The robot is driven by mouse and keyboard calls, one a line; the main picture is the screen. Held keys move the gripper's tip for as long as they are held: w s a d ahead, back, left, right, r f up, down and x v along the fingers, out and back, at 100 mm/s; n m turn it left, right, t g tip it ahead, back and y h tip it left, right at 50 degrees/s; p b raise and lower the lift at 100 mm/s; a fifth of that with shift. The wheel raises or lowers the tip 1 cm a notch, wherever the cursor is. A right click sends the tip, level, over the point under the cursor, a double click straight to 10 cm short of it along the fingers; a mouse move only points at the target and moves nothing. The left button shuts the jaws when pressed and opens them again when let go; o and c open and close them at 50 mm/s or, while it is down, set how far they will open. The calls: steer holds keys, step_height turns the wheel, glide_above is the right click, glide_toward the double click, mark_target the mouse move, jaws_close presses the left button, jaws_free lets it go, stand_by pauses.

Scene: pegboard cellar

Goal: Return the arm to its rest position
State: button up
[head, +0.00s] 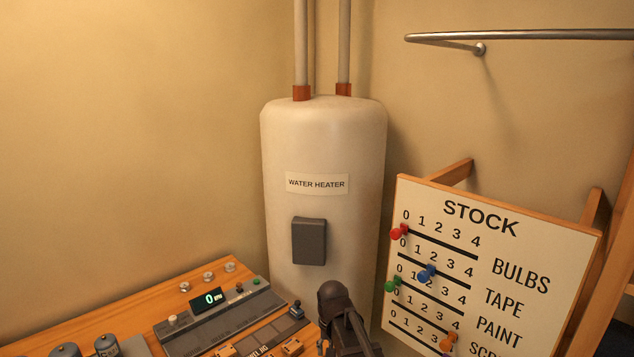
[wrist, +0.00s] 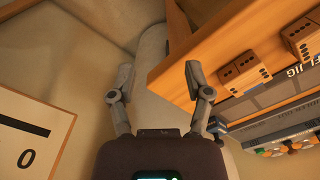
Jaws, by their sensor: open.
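My gripper (wrist: 158,78) shows in the wrist view with its two grey fingers spread wide apart and nothing between them. Beyond the fingers are the pale wall and a rounded white shape. A dark part of my arm stands at the bottom centre of the head view, in front of the water heater (head: 323,145). The gripper's fingers cannot be made out in the head view.
The wooden bench (head: 110,322) with a control console (head: 222,312) is at lower left; its edge (wrist: 185,62) lies close by the right finger in the wrist view, with wooden blocks (wrist: 243,70) on it. A STOCK board (head: 488,265) with coloured pegs leans at right.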

steer(key=s+d, duration=1.1)
steer(key=d, duration=0.2)
